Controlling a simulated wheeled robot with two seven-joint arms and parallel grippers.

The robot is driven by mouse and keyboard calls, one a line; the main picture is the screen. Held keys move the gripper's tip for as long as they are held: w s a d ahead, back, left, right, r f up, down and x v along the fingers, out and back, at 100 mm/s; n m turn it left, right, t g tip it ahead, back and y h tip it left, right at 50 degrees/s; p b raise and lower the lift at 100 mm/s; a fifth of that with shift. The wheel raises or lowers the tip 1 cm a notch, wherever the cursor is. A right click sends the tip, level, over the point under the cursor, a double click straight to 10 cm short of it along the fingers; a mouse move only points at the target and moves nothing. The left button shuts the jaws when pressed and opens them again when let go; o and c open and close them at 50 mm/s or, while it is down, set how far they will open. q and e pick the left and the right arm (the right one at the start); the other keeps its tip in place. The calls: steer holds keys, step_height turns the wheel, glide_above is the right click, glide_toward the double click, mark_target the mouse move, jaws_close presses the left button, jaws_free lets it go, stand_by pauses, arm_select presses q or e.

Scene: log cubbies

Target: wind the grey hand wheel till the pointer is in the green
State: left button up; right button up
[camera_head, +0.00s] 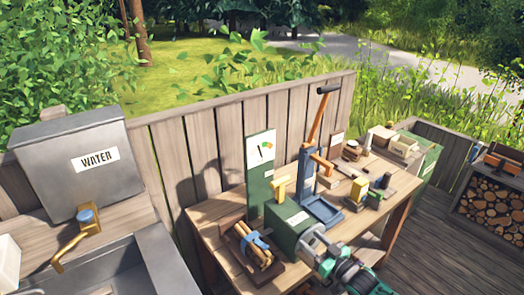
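The grey hand wheel (312,240) is at the front of a green box (287,226) on the wooden bench, low in the middle of the head view. A white dial plate (261,149) stands on a green upright behind the box. Its dark pointer leans up and slightly left, and the coloured arc is too small to read surely. My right gripper (328,264) is at the wheel's near side and overlaps it in the picture. I cannot tell whether it touches or grips the rim. My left gripper is not in view.
A bundle of sticks with a blue strap (257,244) lies left of the green box. A blue hand pump with a long lever (318,118) stands behind it. A metal sink (125,265) is at left, below a grey water tank (75,165). A plank fence (210,140) runs behind.

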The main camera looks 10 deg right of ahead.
steer(key=shift+s, duration=0.1)
stand_by(0.4)
steer(key=p+v, duration=0.3)
steer(key=v, duration=0.6)
steer(key=shift+p, duration=0.35)
